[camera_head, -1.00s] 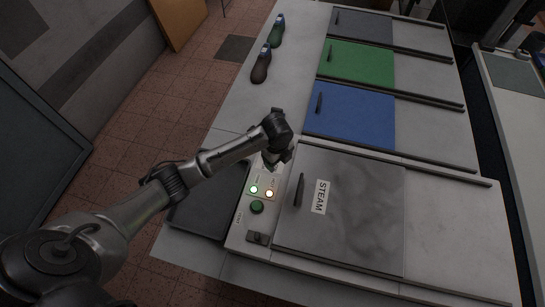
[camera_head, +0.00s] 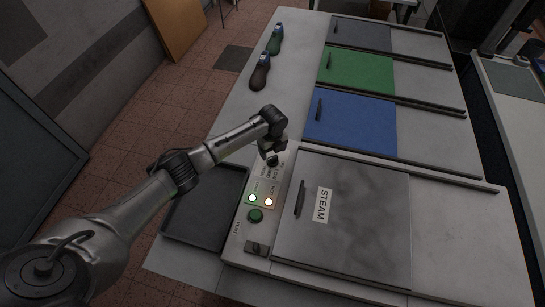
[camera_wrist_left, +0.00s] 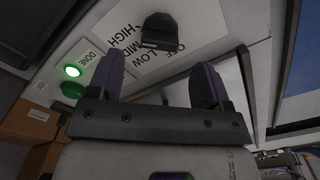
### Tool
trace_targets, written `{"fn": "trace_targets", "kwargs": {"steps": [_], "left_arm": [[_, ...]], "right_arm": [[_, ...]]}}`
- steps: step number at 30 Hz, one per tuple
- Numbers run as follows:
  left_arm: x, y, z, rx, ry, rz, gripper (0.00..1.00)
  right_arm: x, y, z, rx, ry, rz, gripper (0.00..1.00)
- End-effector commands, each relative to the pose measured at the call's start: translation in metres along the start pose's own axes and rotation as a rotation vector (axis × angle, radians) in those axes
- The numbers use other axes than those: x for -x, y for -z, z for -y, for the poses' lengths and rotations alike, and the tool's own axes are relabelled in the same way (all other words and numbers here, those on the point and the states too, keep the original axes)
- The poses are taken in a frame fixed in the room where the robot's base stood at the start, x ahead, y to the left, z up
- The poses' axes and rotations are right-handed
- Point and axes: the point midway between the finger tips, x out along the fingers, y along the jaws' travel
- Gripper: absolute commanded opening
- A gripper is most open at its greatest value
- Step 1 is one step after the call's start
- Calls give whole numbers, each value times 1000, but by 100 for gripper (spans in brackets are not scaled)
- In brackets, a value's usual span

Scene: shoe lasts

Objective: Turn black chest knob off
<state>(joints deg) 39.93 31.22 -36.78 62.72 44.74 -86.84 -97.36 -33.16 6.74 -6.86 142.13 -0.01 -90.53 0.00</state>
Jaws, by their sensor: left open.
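The black knob (camera_wrist_left: 160,32) sits on a white label printed HIGH, MID, LOW and OFF, at the top of the left wrist view. My left gripper (camera_wrist_left: 158,82) is open, with two dark fingers spread apart and nothing between them. The knob is ahead of the fingers, apart from them in the picture. In the head view my left gripper (camera_head: 270,150) hangs over the upper end of the steam chest's control panel (camera_head: 238,243), partly hiding the label. I cannot tell the knob's exact setting. My right gripper is not in view.
The steam chest lid (camera_head: 355,225) is closed beside the panel. The panel has two lit lamps, a green button (camera_head: 255,215) and a black switch (camera_head: 257,248). A dark tray (camera_head: 190,237) lies left of it. Blue (camera_head: 350,122) and green (camera_head: 355,70) lids are beyond.

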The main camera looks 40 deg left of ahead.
Motion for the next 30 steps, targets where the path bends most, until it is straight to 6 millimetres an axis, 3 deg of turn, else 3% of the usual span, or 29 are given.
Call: {"fn": "trace_targets", "kwargs": {"steps": [3,9,24,30], "left_arm": [[-20,1,0,2,-3,-2,72],[-40,0,0,1,-1,0,72],[-48,0,0,1,0,0,72],[-48,0,0,1,0,0,53]], "right_arm": [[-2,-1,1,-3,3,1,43],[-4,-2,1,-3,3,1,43],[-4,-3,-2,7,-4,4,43],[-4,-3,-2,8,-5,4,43]]}}
